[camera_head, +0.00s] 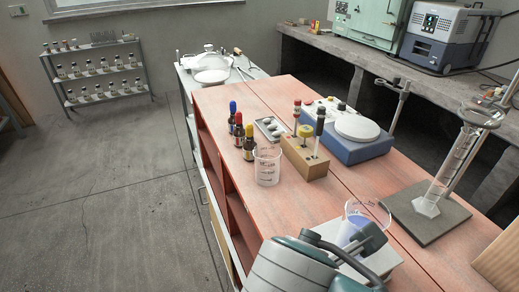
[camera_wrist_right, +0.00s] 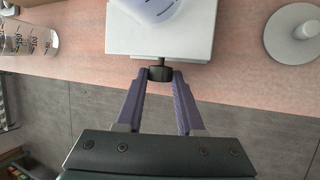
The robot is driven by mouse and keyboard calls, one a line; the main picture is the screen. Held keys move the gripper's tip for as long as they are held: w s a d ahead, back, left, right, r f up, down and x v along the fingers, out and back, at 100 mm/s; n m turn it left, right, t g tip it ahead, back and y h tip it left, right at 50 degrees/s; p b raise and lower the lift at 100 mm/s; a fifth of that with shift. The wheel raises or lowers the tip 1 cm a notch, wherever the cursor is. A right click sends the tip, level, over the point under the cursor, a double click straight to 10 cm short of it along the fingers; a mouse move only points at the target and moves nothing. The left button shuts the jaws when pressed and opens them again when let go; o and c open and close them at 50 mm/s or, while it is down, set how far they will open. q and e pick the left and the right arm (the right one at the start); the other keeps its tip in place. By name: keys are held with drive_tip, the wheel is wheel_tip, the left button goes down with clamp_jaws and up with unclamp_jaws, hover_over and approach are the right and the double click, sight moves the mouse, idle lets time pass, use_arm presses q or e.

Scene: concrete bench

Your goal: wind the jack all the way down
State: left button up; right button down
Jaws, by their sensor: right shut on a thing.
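The jack shows in the right wrist view as a light grey square top plate (camera_wrist_right: 125,28) with a black knob (camera_wrist_right: 160,73) at its near side. My right gripper (camera_wrist_right: 160,76) is shut on this knob, with one purple finger on each side. A beaker (camera_wrist_right: 150,8) with pale violet liquid stands on the plate, cut off by the frame's top. In the head view the beaker (camera_head: 352,228) and part of the jack's plate (camera_head: 385,264) show behind my right arm, which hides the knob and fingertips. The plate's height above the bench cannot be told. My left gripper is not in view.
An empty beaker (camera_head: 267,168) and a wooden block (camera_head: 304,158) holding tools stand farther back on the red bench (camera_head: 225,105). A glass cylinder (camera_head: 440,180) on a dark stand base is to the right. A round white disc (camera_wrist_right: 284,38) lies right of the jack in the wrist view.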

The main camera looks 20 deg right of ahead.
drive_tip(key=shift+w+r+g+p, duration=0.2)
drive_tip(key=shift+g+p, duration=0.25)
drive_tip(key=shift+g, duration=0.15)
drive_tip(key=shift+w+f+n+g, duration=0.1)
drive_tip(key=shift+n+g, duration=0.2)
drive_tip(key=shift+g, duration=0.4)
drive_tip(key=shift+w+a+f+g+b, duration=0.1)
drive_tip(key=shift+w+f+g+b, duration=0.1)
drive_tip(key=shift+g+b, duration=0.65)
drive_tip(key=shift+r+n+g+b, duration=0.1)
drive_tip(key=shift+n+g+b, duration=0.3)
drive_tip(key=shift+g+b, duration=0.6)
drive_tip(key=c, duration=0.8)
unclamp_jaws()
drive_tip(key=shift+w+r, duration=0.1)
